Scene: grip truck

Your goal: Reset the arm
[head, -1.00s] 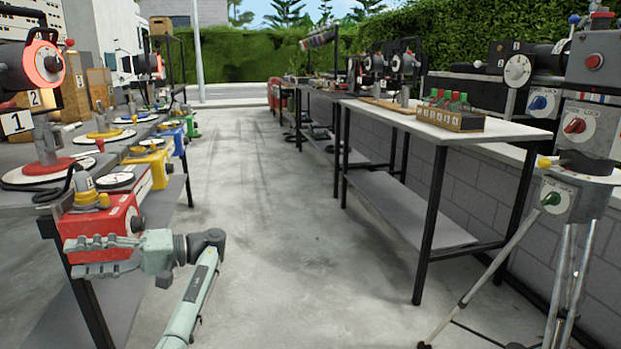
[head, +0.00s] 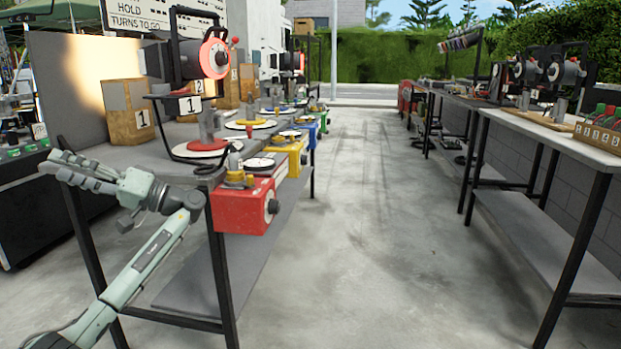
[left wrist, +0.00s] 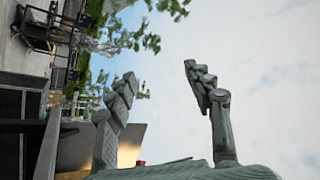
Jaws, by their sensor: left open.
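My left gripper (head: 78,172) is at the left of the head view, raised beside the near left end of the left workbench (head: 160,152). It is open and empty, with its fingers pointing left, away from the bench items. In the left wrist view its two fingers (left wrist: 160,95) stand wide apart with only sky and foliage between them. My left arm (head: 145,265) rises from the bottom left of the head view. My right gripper is not in view.
A red box (head: 243,208) sits at the bench's near corner, right of my gripper. A numbered carton (head: 128,112) and a black-and-red device (head: 205,57) stand on the bench. A white-topped table (head: 550,130) is at right. The concrete aisle (head: 350,220) is clear.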

